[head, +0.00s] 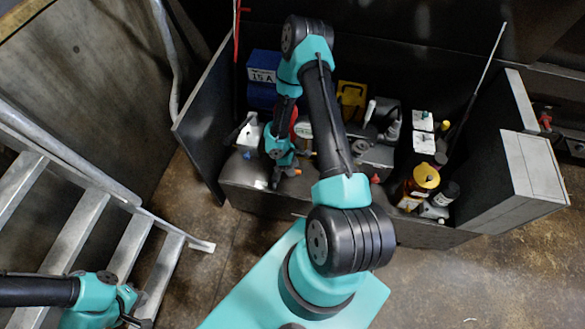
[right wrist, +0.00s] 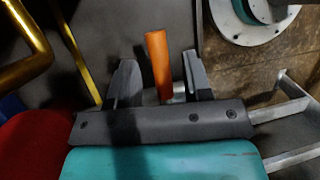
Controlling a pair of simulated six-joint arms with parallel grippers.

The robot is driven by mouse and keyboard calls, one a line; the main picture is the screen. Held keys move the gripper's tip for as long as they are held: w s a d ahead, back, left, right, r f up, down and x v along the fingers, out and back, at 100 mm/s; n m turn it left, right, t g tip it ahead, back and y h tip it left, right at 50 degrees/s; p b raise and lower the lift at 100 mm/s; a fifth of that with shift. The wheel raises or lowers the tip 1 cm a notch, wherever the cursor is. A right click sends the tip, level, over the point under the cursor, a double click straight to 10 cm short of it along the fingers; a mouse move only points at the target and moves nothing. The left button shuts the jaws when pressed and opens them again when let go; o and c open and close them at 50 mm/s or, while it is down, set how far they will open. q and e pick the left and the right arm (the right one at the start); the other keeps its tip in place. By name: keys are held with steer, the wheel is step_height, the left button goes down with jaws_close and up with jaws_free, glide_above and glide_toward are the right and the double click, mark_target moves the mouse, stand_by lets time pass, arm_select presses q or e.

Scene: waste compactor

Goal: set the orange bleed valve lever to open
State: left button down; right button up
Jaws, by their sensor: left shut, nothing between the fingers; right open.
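The orange bleed valve lever (right wrist: 157,62) stands up in the right wrist view, with its lower end near a small metal fitting. My right gripper (right wrist: 159,75) is open, with one finger on each side of the lever in the picture. I cannot tell how deep the lever sits between them, and no contact shows. In the head view my right gripper (head: 283,178) is low at the front left of the dark cabinet, and the lever is hard to make out there. My left gripper (head: 138,312) is shut and empty at the lower left, far from the cabinet.
The open cabinet (head: 440,238) holds a blue box (head: 263,75), a yellow container (head: 352,97) and several bottles. A metal ladder (head: 75,225) stands at the left. In the right wrist view a red round part (right wrist: 35,145) and a gold pipe (right wrist: 25,70) are close by on the left.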

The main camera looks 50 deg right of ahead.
steer(key=shift+s+f, duration=0.1)
steer(key=shift+f, duration=0.15)
steer(key=shift+c, duration=0.3)
jaws_close()
